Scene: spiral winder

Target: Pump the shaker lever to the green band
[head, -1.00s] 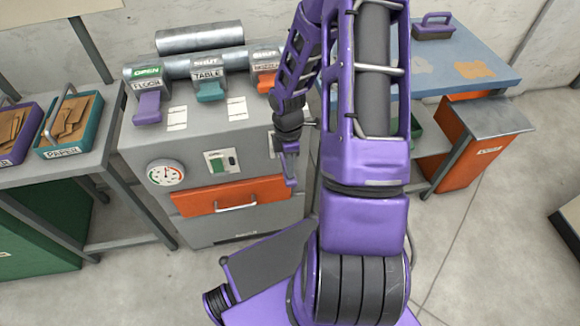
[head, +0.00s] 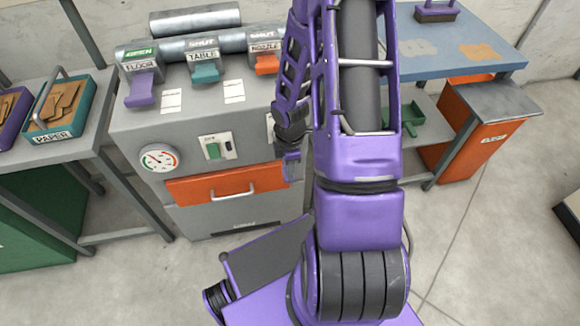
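The grey machine (head: 200,205) has a round dial (head: 159,160) with red and green marks on its front; its needle is too small to read surely. I cannot make out a lever marked shaker; my arm hides the machine's right side. Three coloured handles stand on top: a purple one (head: 141,92) marked FLOOR, a teal one (head: 206,73) marked TABLE and an orange one (head: 267,64). My gripper (head: 292,168) points down in front of the machine's right edge, near the orange drawer's right end. Whether its fingers are open is not clear.
The orange drawer (head: 190,190) has a metal handle. Left stands a bench with a teal PAPER tray (head: 46,136). Right are a blue-topped table (head: 440,50), a green scoop (head: 405,117) and an orange bin (head: 475,145).

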